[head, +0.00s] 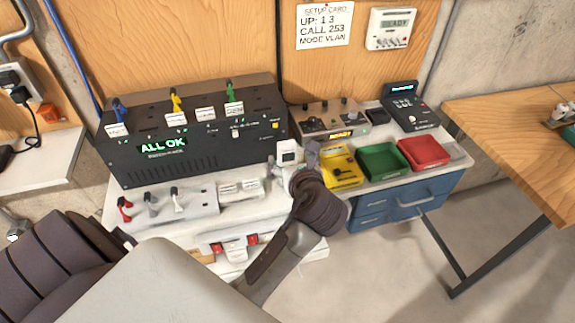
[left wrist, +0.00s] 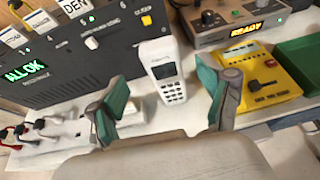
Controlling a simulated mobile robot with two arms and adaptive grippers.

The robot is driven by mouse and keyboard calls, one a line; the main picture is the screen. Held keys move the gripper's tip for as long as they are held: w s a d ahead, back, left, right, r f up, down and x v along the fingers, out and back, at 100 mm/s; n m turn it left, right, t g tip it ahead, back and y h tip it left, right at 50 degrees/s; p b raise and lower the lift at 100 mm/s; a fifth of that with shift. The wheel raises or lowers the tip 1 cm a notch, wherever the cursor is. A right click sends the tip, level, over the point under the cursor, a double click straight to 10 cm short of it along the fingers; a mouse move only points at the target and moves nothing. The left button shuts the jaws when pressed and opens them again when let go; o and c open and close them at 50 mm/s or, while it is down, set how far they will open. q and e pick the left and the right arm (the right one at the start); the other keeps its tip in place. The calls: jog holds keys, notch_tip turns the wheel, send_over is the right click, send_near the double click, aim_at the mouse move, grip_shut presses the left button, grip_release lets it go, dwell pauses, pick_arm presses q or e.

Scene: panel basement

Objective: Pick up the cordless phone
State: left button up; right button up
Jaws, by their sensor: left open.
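The cordless phone (head: 288,150) is a white handset with a dark screen and a keypad, standing upright on the white bench beside the black panel. It shows fully in the left wrist view (left wrist: 166,72), between my two teal-tipped fingers and beyond them. My left gripper (head: 292,170) is open and empty in front of the phone, with the phone's lower part hidden behind it in the head view. In the left wrist view the open left gripper (left wrist: 162,98) shows no clear contact with the phone. My right gripper is not in view.
The black panel (head: 190,135) reading ALL OK stands left of the phone. A yellow device (head: 340,168), a green tray (head: 383,161) and a red tray (head: 423,152) sit to the right. A control box (head: 330,118) reading READY and a desk phone (head: 407,105) stand behind.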

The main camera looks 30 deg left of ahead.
aim_at(288, 151)
pick_arm(q)
jog(key=shift+w+a+f, duration=0.1)
jog(key=shift+w+a, duration=0.35)
jog(key=p+x, duration=0.1)
jog(key=x, duration=0.3)
jog(key=shift+w+a+p, duration=0.15)
jog(key=shift+w+p, duration=0.05)
jog(key=shift+p, duration=0.15)
jog(key=shift+w+a, duration=0.15)
jog(key=c, duration=0.4)
grip_shut()
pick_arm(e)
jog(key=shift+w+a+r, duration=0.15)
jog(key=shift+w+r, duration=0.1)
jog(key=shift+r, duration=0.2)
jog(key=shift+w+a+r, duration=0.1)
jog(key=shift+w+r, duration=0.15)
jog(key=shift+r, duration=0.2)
